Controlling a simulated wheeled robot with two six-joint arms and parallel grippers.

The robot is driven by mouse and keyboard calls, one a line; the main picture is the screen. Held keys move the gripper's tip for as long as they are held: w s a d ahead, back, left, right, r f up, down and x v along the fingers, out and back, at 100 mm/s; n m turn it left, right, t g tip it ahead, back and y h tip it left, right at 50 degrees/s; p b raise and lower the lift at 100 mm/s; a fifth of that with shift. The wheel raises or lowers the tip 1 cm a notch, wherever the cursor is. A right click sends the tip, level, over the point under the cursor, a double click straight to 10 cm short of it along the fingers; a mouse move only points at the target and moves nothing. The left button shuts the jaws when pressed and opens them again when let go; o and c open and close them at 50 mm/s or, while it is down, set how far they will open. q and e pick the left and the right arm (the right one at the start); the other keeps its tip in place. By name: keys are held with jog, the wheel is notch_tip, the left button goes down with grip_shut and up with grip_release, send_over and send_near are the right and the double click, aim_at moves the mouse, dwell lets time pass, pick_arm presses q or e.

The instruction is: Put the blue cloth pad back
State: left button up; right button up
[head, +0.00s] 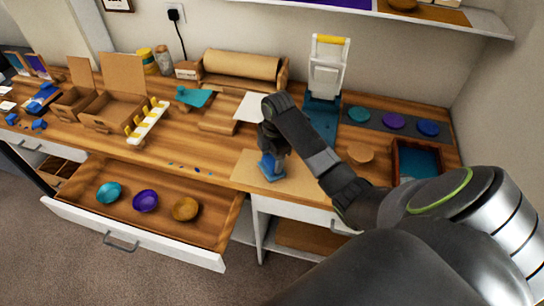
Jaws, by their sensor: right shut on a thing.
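My right gripper (268,150) is over the worktable, its arm coming in from the right. It is shut on a blue thing (270,168), which looks like the blue cloth pad. The pad is just over or touching a tan board (247,172) near the table's front edge; I cannot tell which. The gripper body hides the pad's top. My left gripper is not in view.
An open drawer (78,212) below holds teal, purple and amber bowls. A white press (328,68) stands behind on a blue mat (322,122). Coloured discs on a dark strip (375,124) and a blue-lined tray (397,178) lie right. Small blue bits lie left of the board.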

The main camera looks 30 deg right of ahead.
aim_at(273, 160)
jog(key=o, duration=1)
jog(key=shift+f, duration=0.1)
notch_tip(273, 160, up, 5)
jog(key=shift+d+f, duration=0.15)
jog(key=shift+f, duration=0.05)
jog(key=shift+s+d+r+p, duration=0.1)
jog(key=shift+s+r+p, duration=0.05)
jog(key=shift+r+p, duration=1.6)
jog(key=shift+s+d+r+p, duration=0.1)
jog(key=shift+r+p, duration=1.2)
jog(key=shift+r, duration=0.8)
jog(key=shift+f, duration=0.1)
